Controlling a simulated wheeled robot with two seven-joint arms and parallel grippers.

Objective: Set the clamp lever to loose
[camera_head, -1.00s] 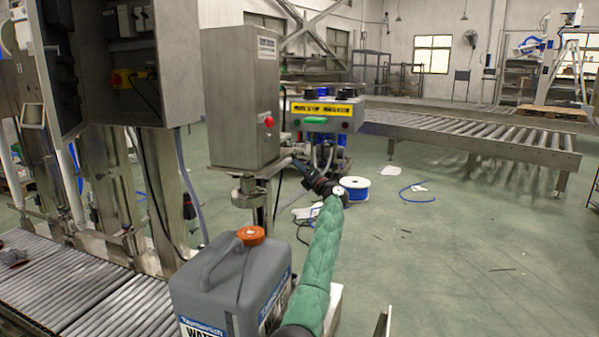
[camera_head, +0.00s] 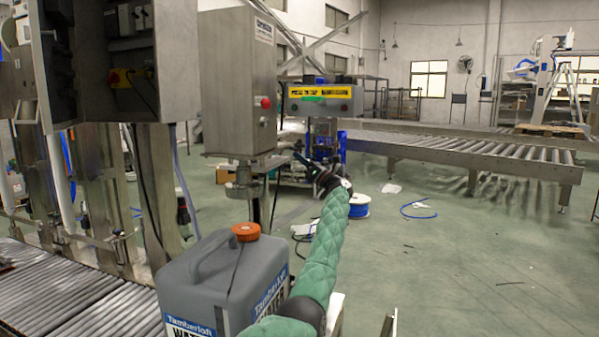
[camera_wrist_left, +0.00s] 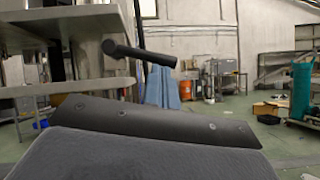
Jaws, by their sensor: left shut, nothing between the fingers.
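A dark, rounded lever (camera_wrist_left: 140,54) shows in the left wrist view, sticking out to the right near grey metal plates; it looks like the clamp lever. In the head view a metal clamp collar (camera_head: 243,184) sits on the post under the steel control box; I cannot make out the lever there. My left gripper (camera_head: 298,156), on the green-sleeved arm, is shut and empty, to the right of the collar and apart from it in the picture. In the left wrist view the lever appears above the dark bolted part at the bottom. My right gripper is not in view.
The steel box (camera_head: 238,85) with a red button hangs above the collar. A grey jug (camera_head: 215,275) with an orange cap stands in front, left of my arm. A roller conveyor (camera_head: 75,290) lies left. A blue cable spool (camera_head: 359,206) is on the floor; the right floor is mostly open.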

